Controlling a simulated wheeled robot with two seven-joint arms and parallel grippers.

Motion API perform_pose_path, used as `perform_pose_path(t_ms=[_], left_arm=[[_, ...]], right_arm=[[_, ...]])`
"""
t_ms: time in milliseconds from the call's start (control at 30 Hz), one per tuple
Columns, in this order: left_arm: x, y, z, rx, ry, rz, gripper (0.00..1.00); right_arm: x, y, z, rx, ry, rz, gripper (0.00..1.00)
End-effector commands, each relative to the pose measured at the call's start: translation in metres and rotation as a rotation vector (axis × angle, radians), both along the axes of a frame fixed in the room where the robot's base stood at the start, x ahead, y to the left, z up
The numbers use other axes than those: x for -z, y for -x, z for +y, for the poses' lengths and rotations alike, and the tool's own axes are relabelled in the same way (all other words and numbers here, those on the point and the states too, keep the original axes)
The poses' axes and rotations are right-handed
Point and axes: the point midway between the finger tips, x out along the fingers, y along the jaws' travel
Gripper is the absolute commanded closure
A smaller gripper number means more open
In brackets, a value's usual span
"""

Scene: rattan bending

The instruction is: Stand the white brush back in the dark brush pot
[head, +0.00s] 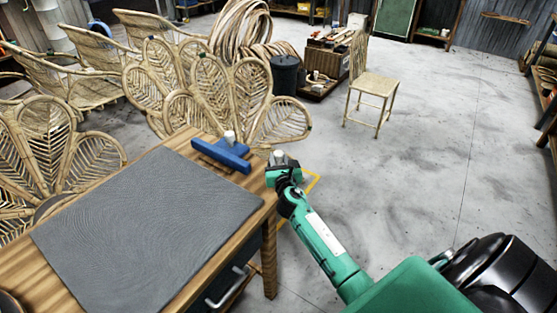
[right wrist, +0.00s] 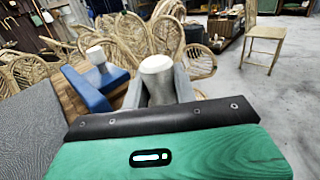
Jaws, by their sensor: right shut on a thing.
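My right gripper (head: 280,168) is just off the table's right edge at the far corner. It is shut on a pale, round-topped cylinder, which I take for the white brush (head: 278,157). In the right wrist view the white brush (right wrist: 157,75) stands roughly upright between the grey fingers; its lower part is hidden. My left gripper is out of view.
A wooden table (head: 262,195) carries a grey mat (head: 150,230). A blue tool with a white knob (head: 222,154) lies at the table's far right corner. Rattan chairs (head: 225,90) crowd behind the table. A dark bin (head: 284,75) stands on the floor. The floor to the right is open.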

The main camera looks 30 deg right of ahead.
Motion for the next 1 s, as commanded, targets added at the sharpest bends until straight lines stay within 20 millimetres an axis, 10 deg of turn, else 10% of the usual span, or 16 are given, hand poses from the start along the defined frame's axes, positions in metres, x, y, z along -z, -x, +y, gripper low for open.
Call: perform_pose_path(t_ms=[100, 133, 233, 667, 1000], left_arm=[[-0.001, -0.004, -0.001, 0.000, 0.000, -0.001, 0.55], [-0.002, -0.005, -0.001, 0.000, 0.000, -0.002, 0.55], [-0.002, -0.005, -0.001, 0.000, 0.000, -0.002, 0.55], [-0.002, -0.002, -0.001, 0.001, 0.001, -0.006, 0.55], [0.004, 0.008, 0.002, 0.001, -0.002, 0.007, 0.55]], right_arm=[[0.002, 0.000, 0.000, 0.000, 0.000, -0.001, 1.00], [0.002, 0.000, 0.000, 0.000, 0.000, 0.000, 0.70], [0.001, 0.000, 0.000, 0.000, 0.000, 0.000, 0.50], [-0.001, 0.002, 0.001, -0.001, 0.000, 0.000, 0.50], [0.000, 0.060, 0.025, -0.001, 0.000, 0.001, 0.50]])
